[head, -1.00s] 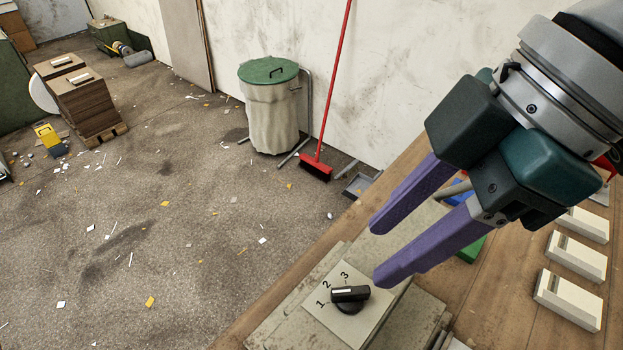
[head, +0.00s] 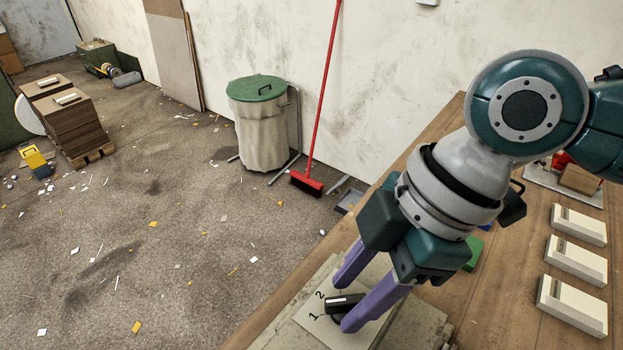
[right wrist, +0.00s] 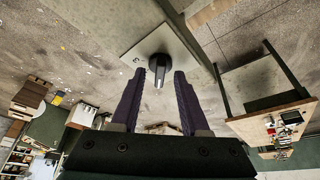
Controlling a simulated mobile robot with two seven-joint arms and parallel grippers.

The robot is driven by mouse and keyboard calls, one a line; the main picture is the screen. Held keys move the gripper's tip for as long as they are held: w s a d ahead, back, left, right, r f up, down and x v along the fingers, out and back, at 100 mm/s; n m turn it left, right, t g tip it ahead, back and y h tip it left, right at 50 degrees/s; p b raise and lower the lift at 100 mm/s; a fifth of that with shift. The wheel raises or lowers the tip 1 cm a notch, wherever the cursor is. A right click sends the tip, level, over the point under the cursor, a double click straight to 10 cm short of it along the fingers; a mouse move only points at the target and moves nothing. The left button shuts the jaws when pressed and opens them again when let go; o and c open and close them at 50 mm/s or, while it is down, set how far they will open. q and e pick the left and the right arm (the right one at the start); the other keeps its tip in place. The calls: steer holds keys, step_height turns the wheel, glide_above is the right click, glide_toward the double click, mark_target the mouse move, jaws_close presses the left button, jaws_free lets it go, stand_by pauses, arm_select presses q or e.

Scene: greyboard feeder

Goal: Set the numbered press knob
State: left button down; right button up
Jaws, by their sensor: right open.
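The press knob (head: 341,301) is black with a white mark and sits on a pale plate (head: 313,329) on a grey metal housing. The printed 1 and 2 show in the head view; the 3 is hidden behind my right gripper. My right gripper (head: 343,304) is open, with its purple fingers on either side of the knob. In the right wrist view the knob (right wrist: 159,68) lies between the fingertips (right wrist: 159,74), with small gaps at the sides. I cannot tell exactly which number the mark points at. My left gripper is out of view.
Several white blocks (head: 578,259) with slots lie on the wooden bench (head: 500,290) at right. A green object (head: 474,253) lies behind my right gripper. A green-lidded bin (head: 262,125) and a red broom (head: 308,183) stand by the wall. The littered floor lies left of the bench.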

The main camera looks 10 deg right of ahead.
jaws_close()
stand_by(0.4)
